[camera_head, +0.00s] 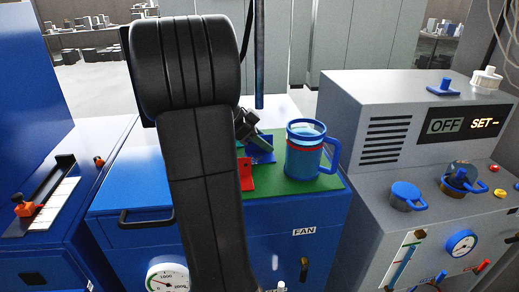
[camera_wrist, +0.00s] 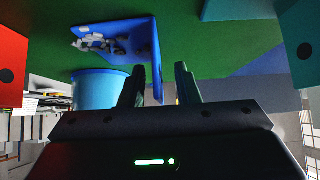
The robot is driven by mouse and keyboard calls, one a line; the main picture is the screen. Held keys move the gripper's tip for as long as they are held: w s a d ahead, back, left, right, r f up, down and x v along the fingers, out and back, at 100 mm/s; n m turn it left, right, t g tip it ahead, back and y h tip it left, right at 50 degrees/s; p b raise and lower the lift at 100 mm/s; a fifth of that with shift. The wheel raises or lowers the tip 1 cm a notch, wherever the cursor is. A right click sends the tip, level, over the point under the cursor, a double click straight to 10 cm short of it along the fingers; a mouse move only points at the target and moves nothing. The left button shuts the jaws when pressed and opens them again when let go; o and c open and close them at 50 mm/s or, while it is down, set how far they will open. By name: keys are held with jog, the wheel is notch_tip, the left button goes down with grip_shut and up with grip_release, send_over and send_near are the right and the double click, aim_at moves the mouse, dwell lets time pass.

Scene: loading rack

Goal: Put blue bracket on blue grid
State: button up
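The blue bracket (camera_head: 262,157) stands on the green top (camera_head: 315,183) of a blue cabinet, beside the mug. In the wrist view its blue plates (camera_wrist: 140,38) show, and one thin upright plate reaches down between my fingers. My gripper (camera_wrist: 158,78) is open, with one dark finger on each side of that plate and a visible gap to each. In the head view my gripper (camera_head: 247,128) is partly hidden behind my own arm, just above the bracket. I cannot make out a blue grid for certain in either view.
A blue mug (camera_head: 304,155) with a red band stands close to the right of the bracket; it also shows in the wrist view (camera_wrist: 95,90). A red bracket (camera_head: 246,174) stands in front. A teal piece (camera_wrist: 300,40) is at the wrist view's right. A grey machine (camera_head: 400,130) stands right.

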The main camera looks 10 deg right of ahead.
grip_shut()
jog(key=shift+r, duration=0.15)
notch_tip(320, 180, up, 10)
jog(key=shift+f+b, duration=0.1)
jog(key=shift+b, duration=0.4)
